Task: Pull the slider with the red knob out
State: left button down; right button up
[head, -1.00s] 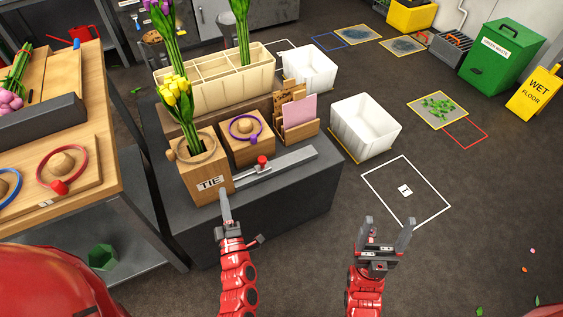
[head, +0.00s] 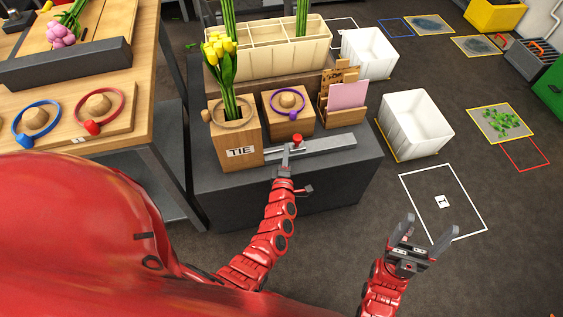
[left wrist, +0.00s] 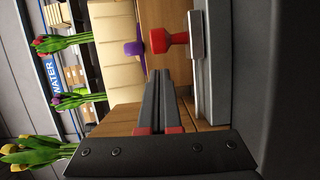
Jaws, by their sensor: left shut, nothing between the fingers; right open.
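The slider's red knob (head: 297,140) stands on a grey metal rail (head: 330,147) along the front of the dark bench, right of the wooden TIE box (head: 238,150). My left gripper (head: 285,160) is shut and empty, its fingertips close to the left of the knob. In the left wrist view the red knob (left wrist: 170,40) is beyond and slightly right of the shut fingertips (left wrist: 158,75); whether they touch it I cannot tell. My right gripper (head: 427,232) is open and empty over the floor.
Yellow tulips (head: 222,60) stand in the TIE box. A wooden block with a purple ring (head: 288,101) and a card holder (head: 343,108) are behind the rail. A white bin (head: 415,124) stands on the floor at right. A wooden table (head: 90,60) is at left.

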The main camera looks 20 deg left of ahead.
pick_arm(q)
jog(key=shift+w+d, duration=0.55)
jog(key=shift+w, duration=0.35)
jog(key=w+d+b, duration=0.2)
jog(key=w+d, duration=0.1)
jog(key=d, duration=0.1)
jog(key=w+d+b, duration=0.2)
jog(key=w+d, duration=0.1)
jog(key=d, duration=0.1)
jog(key=w+d+b, duration=0.2)
jog(key=d+b, duration=0.1)
jog(key=d, duration=0.2)
jog(key=shift+w+f, duration=0.15)
jog(key=shift+w, duration=0.25)
jog(key=shift+w+d, duration=0.25)
jog(key=shift+d, duration=0.15)
jog(key=shift+d+r, duration=0.15)
jog(key=shift+r, duration=0.05)
